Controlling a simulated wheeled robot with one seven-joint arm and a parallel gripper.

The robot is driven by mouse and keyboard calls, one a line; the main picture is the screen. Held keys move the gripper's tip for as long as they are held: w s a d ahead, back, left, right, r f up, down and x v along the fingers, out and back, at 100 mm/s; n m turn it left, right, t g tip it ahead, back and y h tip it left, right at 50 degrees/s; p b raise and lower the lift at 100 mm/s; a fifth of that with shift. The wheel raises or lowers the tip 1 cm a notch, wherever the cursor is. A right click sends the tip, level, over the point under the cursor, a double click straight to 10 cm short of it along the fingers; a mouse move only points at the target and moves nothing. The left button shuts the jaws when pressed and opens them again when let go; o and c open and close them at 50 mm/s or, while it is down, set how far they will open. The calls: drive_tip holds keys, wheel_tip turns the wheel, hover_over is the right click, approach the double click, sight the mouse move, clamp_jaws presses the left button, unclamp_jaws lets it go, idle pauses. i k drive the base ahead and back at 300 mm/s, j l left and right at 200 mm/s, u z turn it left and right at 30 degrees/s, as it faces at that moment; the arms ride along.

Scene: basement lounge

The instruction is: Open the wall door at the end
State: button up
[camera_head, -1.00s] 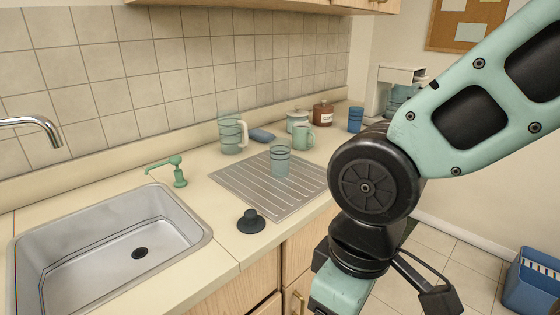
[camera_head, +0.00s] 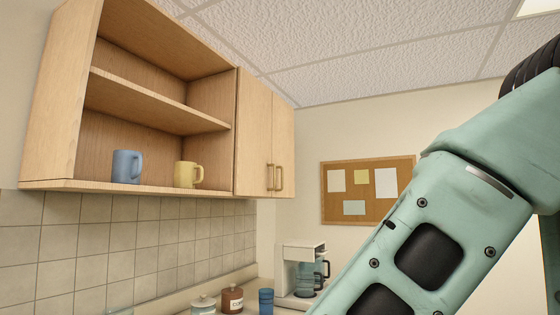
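A wooden wall cabinet hangs above the tiled backsplash. Its right end has two closed doors, the nearer one (camera_head: 252,135) and the end one (camera_head: 284,142), each with a brass handle; the handles (camera_head: 275,178) sit side by side near the bottom where the doors meet. The left part is an open shelf (camera_head: 160,104). My arm crosses the lower right of the view, its upper link in front of the back wall. My gripper is out of view.
A blue mug (camera_head: 126,167) and a yellow mug (camera_head: 187,175) stand on the cabinet's bottom shelf. Below, on the counter, are a brown jar (camera_head: 232,299), a blue cup (camera_head: 266,301) and a coffee maker (camera_head: 303,270). A corkboard (camera_head: 367,190) hangs on the back wall.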

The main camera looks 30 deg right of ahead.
sight(282, 138)
drive_tip(key=i+l, duration=0.25)
drive_tip(key=l, duration=0.2)
drive_tip(key=i+l, duration=0.25)
drive_tip(key=l, duration=0.15)
drive_tip(key=i+l, duration=0.25)
drive_tip(key=l, duration=0.2)
drive_tip(key=i+l, duration=0.2)
drive_tip(key=l, duration=0.2)
drive_tip(key=i+l, duration=0.25)
drive_tip(key=l, duration=0.2)
drive_tip(key=z, duration=0.05)
